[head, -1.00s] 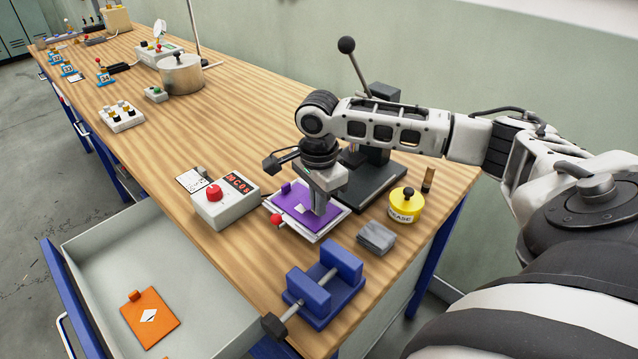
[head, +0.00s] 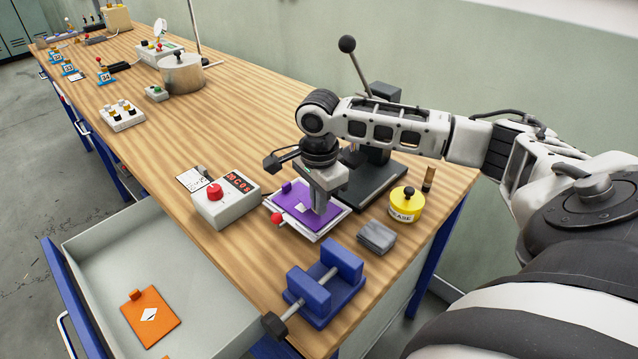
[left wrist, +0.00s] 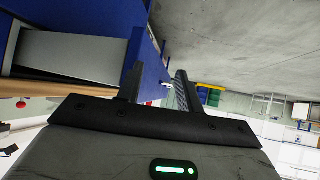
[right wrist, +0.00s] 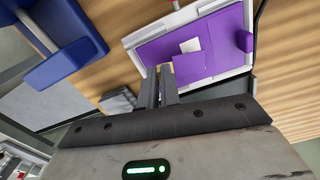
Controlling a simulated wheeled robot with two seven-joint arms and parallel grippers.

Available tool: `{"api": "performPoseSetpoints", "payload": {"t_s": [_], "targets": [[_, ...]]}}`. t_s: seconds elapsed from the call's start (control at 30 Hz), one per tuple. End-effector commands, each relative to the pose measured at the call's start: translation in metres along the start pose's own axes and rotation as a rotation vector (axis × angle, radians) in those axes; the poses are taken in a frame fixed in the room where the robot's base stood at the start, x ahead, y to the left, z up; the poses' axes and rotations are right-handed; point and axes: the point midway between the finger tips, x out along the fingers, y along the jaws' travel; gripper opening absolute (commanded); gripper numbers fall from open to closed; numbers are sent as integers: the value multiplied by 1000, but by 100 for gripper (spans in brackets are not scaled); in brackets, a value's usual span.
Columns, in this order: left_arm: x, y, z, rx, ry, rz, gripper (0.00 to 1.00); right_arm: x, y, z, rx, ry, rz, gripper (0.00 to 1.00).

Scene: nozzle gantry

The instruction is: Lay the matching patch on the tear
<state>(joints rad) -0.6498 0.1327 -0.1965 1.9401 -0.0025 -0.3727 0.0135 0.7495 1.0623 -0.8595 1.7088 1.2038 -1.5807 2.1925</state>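A purple sheet (head: 290,197) with a white tear (right wrist: 190,45) lies in a white frame on the bench. My right gripper (right wrist: 159,70) is over the sheet, its fingers close together. A small purple patch (right wrist: 190,68) is at its fingertips, beside the tear and overlapping its near edge. The fingers seem shut on the patch; I cannot tell whether it touches the sheet. My right gripper also shows in the head view (head: 320,207). My left gripper (left wrist: 155,75) is open and empty, away from the sheet.
A control box (head: 226,202) with a red knob stands left of the frame. A blue vise (head: 325,285), a grey block (head: 376,237) and a yellow grease tin (head: 405,204) are close by. A black lever press (head: 377,175) stands behind.

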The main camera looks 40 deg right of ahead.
Motion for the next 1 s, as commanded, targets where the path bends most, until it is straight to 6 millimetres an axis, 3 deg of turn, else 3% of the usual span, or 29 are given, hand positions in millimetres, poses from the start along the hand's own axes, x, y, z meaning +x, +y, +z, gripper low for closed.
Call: {"api": "performPoseSetpoints", "payload": {"t_s": [1.0], "targets": [[0,1,1,0,-1,2,36,15,0,0,0,0,0,0]]}}
